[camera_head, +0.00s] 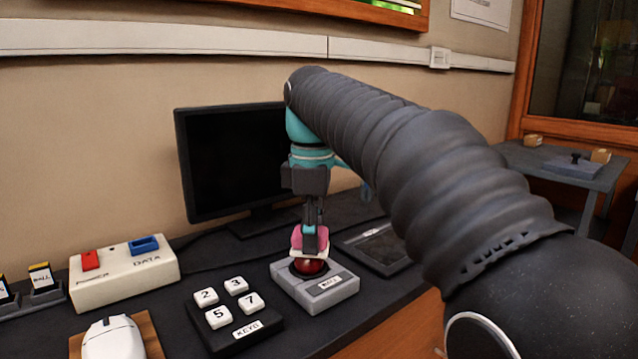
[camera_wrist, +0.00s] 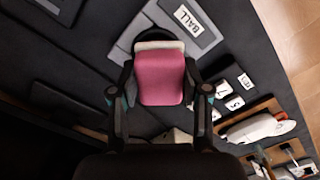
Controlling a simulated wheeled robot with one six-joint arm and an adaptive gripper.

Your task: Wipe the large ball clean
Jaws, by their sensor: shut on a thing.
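The large ball (camera_head: 309,267) is dark red and sits in a round socket of a grey box (camera_head: 340,290) with a white label, which reads BALL in the wrist view (camera_wrist: 187,20). My gripper (camera_head: 312,228) points down over the ball and is shut on a pink pad (camera_head: 322,240) with a whitish end. The pad shows between the fingers in the wrist view (camera_wrist: 163,78). The pad's lower edge meets or nearly meets the ball's top; I cannot tell whether it presses. The pad hides the ball in the wrist view.
A keypad (camera_head: 233,316) with numbered white keys stands left of the ball box. A POWER/DATA box (camera_head: 125,272), a white mouse-like object (camera_head: 113,340) and a monitor (camera_head: 230,160) are also on the dark desk. A flat dark tray (camera_head: 378,248) lies right of the box.

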